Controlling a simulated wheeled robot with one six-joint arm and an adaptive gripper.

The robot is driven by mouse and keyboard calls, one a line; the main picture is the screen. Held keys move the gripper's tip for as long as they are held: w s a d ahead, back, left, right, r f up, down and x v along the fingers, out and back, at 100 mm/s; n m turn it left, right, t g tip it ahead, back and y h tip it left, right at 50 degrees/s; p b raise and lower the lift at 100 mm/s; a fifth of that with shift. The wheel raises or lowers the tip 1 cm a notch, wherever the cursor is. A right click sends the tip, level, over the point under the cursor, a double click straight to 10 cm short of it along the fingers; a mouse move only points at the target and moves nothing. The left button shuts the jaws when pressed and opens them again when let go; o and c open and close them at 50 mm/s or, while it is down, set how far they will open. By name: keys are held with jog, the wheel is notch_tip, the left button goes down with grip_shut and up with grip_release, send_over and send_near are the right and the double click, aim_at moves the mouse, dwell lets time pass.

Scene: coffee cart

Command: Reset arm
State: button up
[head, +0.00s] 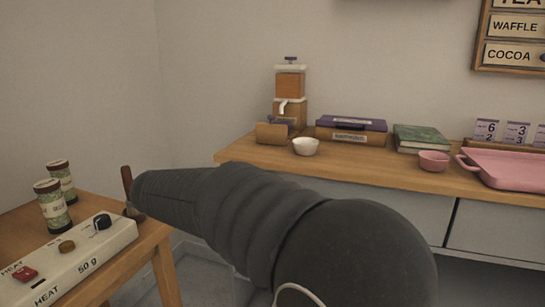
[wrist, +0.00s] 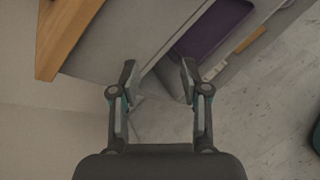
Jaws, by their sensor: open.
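My gripper (wrist: 158,78) is open and empty in the wrist view, its two dark fingers apart over the pale tiled floor. In the head view my dark arm reaches across the lower middle toward the left, its far end close to the corner of the left wooden table. The gripper's fingers cannot be made out there.
The left table (head: 99,202) bears a heat panel (head: 70,262) with knobs and two jars (head: 51,205). The back counter (head: 390,171) holds a grinder (head: 290,95), a white bowl (head: 306,146), a pink bowl (head: 434,160), books and a pink tray (head: 510,168). Floor lies between.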

jog(key=s+d+f+m+g+y, duration=0.2)
jog(key=s+d+f+m+g, duration=0.1)
jog(key=s+d+f+m, duration=0.3)
jog(key=s+d+f+m+g+y, duration=0.35)
jog(key=s+d+m, duration=0.2)
jog(key=s, duration=0.25)
jog(key=s+d+m+t+y, duration=0.2)
jog(key=s+d+m, duration=0.8)
jog(key=s, duration=0.6)
jog(key=shift+d+f, duration=0.25)
jog(key=shift+d, duration=1)
jog(key=shift+s+d+r, duration=0.15)
jog(key=shift+d, duration=0.1)
jog(key=shift+c, duration=0.4)
jog(key=shift+d, duration=0.15)
